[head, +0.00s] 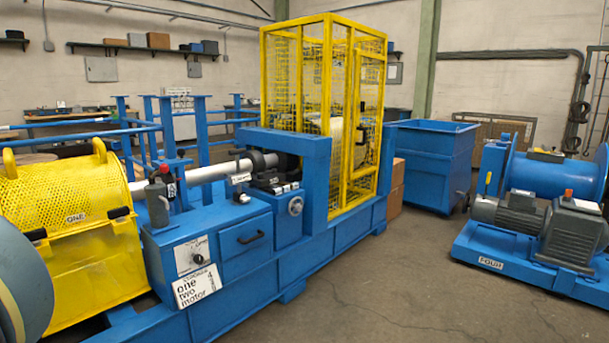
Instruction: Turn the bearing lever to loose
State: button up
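A blue machine bed (225,310) carries a pale shaft (208,173) that runs into a black bearing housing (268,172). A dark grey upright handle (157,203) with a reddish top stands further left on the bed. I cannot tell for certain which of these is the bearing lever, nor its setting. My gripper is not in view.
A yellow mesh cage (350,120) stands right of the bearing. A yellow guard (75,250) marked ONE is at left. A panel with a black knob (197,258) and a drawer (247,238) face the front. Open floor (390,295) lies before a blue motor skid (520,265).

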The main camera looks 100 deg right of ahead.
aim_at(259, 174)
jog(key=z, duration=3.55)
jog(key=i, duration=0.45)
jog(key=z, duration=0.8)
jog(key=i, duration=1.1)
jog(key=u, duration=0.3)
jog(key=i, duration=1.1)
jog(key=u, duration=0.65)
